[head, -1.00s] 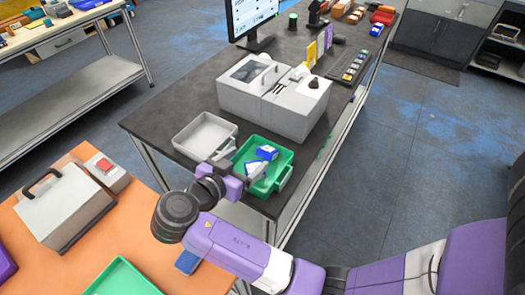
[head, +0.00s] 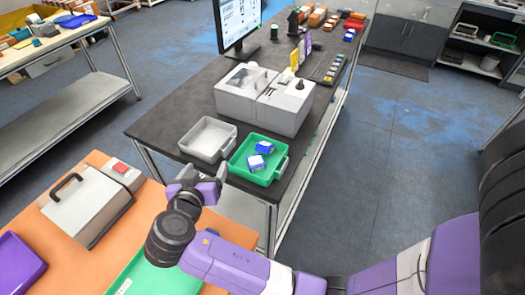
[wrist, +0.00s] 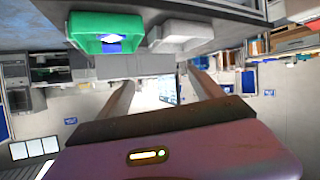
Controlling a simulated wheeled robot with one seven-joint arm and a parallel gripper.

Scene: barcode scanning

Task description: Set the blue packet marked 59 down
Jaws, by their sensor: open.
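Two blue-and-white packets lie in the green tray (head: 278,177) on the dark table: one toward the back (head: 265,147), one nearer the front (head: 256,163). The number 59 cannot be read on either. My gripper (head: 203,172) is open and empty, to the left of the green tray and apart from it, in front of the grey tray. In the wrist view, nothing is between the open fingers (wrist: 160,80). The green tray (wrist: 90,25) shows at the upper left there, with some blue (wrist: 115,40) in it.
An empty grey tray (head: 208,139) stands left of the green one. A white-grey machine (head: 262,100) and a monitor (head: 237,25) stand behind. The orange table (head: 100,245) at the lower left holds a grey handled box (head: 88,205), a purple tray (head: 18,265) and another green tray (head: 150,278).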

